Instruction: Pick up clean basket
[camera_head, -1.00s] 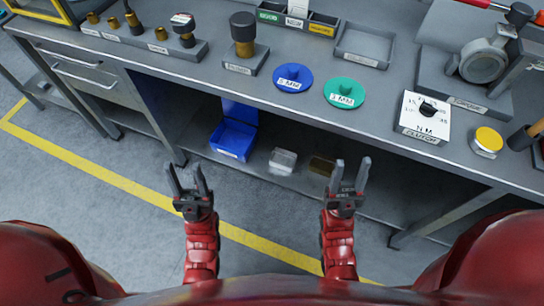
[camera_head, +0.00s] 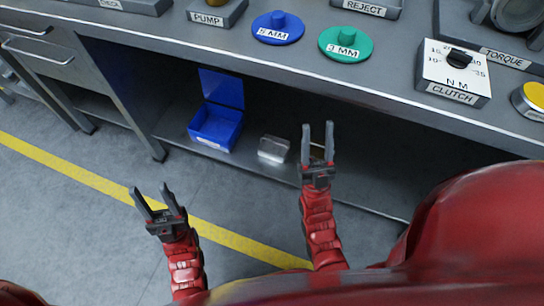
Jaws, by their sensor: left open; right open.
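A blue open-topped bin with a raised back or lid (camera_head: 216,130) stands on the lower shelf under the workbench. A small grey metallic basket or box (camera_head: 273,149) sits to its right on the same shelf. No label reading "clean" can be made out on either. My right gripper (camera_head: 318,140) is open and empty, in front of the shelf and right of the grey box. It partly hides a brownish thing behind it. My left gripper (camera_head: 152,200) is open and empty over the floor, left of and nearer than the blue bin.
The workbench edge (camera_head: 300,72) overhangs the lower shelf (camera_head: 180,132). On top are a blue disc (camera_head: 278,28), a green disc (camera_head: 346,43), a clutch dial box (camera_head: 455,72) and a yellow-topped round thing (camera_head: 533,97). The floor in front is clear, with a yellow line (camera_head: 90,178).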

